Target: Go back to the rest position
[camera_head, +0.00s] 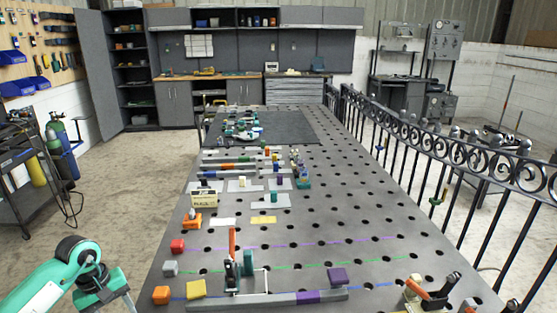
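My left arm (50,277) comes in from the lower left, teal with a black joint. Its gripper (104,294) hangs at the bottom edge, left of the table and over the floor. Its fingertips are cut off or too small to read, so I cannot tell if it is open or shut. I see nothing clearly held in it. My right gripper does not show.
A perforated grey table (360,220) fills the middle. An orange-handled clamp (232,260), a grey bar with a purple section (308,297) and coloured blocks lie near its front. A black scroll railing (450,150) stands along the right. A cart (25,170) is left.

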